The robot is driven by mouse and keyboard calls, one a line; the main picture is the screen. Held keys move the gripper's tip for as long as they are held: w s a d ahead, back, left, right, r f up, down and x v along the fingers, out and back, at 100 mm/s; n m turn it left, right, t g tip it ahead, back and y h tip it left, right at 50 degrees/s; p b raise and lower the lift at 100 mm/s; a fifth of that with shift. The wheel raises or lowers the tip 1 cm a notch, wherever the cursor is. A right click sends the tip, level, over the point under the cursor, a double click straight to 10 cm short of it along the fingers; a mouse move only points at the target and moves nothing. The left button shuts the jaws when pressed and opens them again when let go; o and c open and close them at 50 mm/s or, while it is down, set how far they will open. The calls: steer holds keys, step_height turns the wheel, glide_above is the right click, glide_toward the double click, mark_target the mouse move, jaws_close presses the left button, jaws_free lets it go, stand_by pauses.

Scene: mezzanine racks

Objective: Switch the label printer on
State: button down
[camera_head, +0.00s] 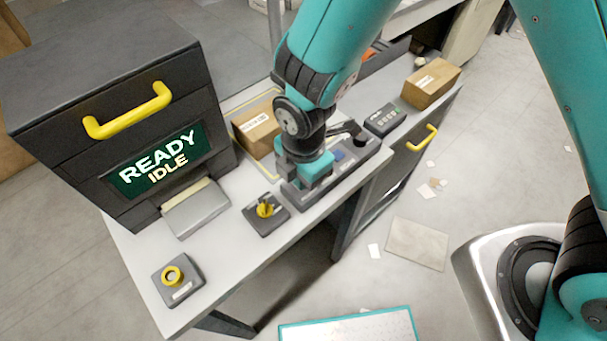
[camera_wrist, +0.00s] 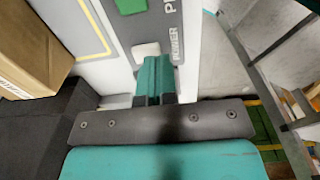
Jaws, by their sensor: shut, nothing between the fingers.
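The label printer (camera_head: 120,120) is a dark box at the left of the bench. Its screen (camera_head: 160,160) reads READY IDLE in lit letters. A long grey control panel (camera_head: 291,196) lies on the bench, with a blue button (camera_head: 340,156) and a black lever (camera_head: 347,129). My gripper (camera_head: 308,180) is shut and empty over the panel's near left end. In the wrist view the shut fingertips (camera_wrist: 154,70) are beside a white button (camera_wrist: 147,48) next to the word POWER. A green part (camera_wrist: 130,5) is further up the panel. Contact with the button cannot be told.
A yellow rotary knob (camera_head: 265,210) and a yellow-ringed button box (camera_head: 173,277) stand on the bench. Cardboard boxes (camera_head: 431,83) (camera_head: 254,130) and a small keypad (camera_head: 385,119) are close by. Paper scraps and a flat board (camera_head: 417,243) lie on the floor.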

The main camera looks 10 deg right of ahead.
steer(key=shift+f, duration=0.55)
